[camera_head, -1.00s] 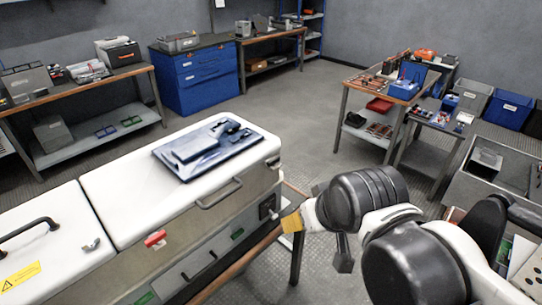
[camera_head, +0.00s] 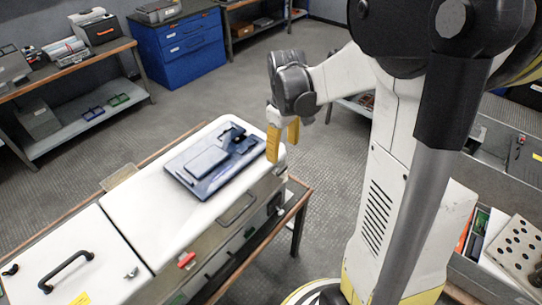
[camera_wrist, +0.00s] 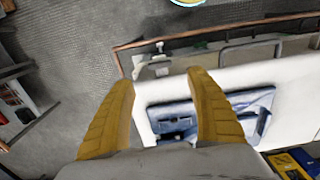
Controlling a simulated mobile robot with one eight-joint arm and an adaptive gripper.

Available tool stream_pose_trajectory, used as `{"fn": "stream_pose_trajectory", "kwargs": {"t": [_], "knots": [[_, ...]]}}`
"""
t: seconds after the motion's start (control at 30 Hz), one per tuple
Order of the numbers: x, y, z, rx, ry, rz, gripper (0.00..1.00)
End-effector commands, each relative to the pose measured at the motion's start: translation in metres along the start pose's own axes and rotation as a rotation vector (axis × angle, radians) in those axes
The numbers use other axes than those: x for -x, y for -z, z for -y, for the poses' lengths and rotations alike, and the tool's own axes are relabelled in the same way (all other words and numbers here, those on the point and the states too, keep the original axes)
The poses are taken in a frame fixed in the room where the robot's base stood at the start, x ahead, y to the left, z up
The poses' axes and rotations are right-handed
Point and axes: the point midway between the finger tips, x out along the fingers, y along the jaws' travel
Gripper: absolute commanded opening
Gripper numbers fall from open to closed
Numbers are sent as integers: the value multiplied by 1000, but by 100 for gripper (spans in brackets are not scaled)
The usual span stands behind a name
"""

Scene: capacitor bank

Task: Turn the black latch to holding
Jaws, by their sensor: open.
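A blue-grey plate (camera_head: 203,167) lies on the white cabinet top (camera_head: 150,215). A dark, near-black raised piece (camera_head: 238,137) sits at its right end; I cannot tell for sure that it is the black latch. A small dark fitting (camera_head: 276,203) on the cabinet's front right side could also be it. My gripper (camera_head: 282,146) is open and empty, yellow fingers pointing down by the cabinet's right end. In the wrist view the spread fingers (camera_wrist: 160,80) frame the cabinet end; the plate (camera_wrist: 250,102) is partly behind the right finger.
A red handle piece (camera_head: 187,260) and a grey bar handle (camera_head: 237,209) are on the cabinet front. A black handle (camera_head: 66,270) stands on the left lid. A wooden bench edge (camera_head: 297,205) runs around the cabinet. Open floor (camera_head: 200,97) lies behind.

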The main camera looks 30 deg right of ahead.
Motion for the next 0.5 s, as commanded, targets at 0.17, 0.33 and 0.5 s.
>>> {"fn": "stream_pose_trajectory", "kwargs": {"t": [0.17, 0.33, 0.5], "knots": [[-39, 1, 0, 0, -1, -1, 65], [-70, 1, 0, -1, -1, -2, 65], [-86, 1, 0, -1, -1, -2, 65]]}}
